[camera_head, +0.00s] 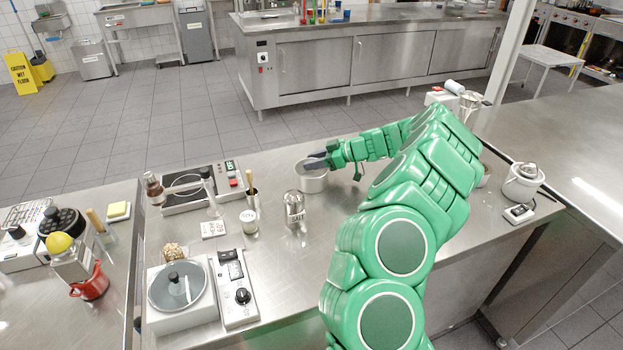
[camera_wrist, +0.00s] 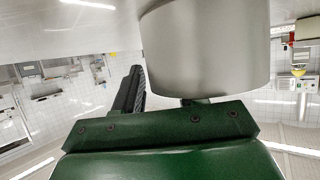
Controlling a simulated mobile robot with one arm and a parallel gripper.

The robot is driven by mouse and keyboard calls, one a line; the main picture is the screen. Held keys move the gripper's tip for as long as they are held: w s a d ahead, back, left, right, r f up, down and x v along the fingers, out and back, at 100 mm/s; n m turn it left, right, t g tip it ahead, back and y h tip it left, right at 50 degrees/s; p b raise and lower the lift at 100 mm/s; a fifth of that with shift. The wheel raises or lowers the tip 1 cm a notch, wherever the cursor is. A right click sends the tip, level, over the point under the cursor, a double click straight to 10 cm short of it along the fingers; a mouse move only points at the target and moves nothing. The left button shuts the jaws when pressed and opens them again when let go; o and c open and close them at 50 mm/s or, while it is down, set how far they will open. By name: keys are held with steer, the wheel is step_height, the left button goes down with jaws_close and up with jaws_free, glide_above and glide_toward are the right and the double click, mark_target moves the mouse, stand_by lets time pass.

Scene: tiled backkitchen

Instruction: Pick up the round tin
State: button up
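The round tin (camera_head: 313,184) is a plain grey metal cylinder with an open top, upright on the steel counter. In the wrist view, its smooth side wall (camera_wrist: 207,45) fills the upper middle. My gripper (camera_head: 315,160) reaches in from the right at the tin's rim. One dark finger appears to dip inside the opening, the other beyond the far rim. In the wrist view, one finger stands left of the tin and the other is mostly hidden behind its wall. The fingers look apart; I cannot tell whether either touches the wall.
A salt shaker (camera_head: 294,209) stands close in front of the tin. A hot plate (camera_head: 195,190) and a small jar (camera_head: 249,222) are to the left. A stirrer with a glass lid (camera_head: 177,287) is front left. A white pot (camera_head: 522,183) stands far right. Counter around the tin is mostly bare.

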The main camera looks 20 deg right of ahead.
jaws_close()
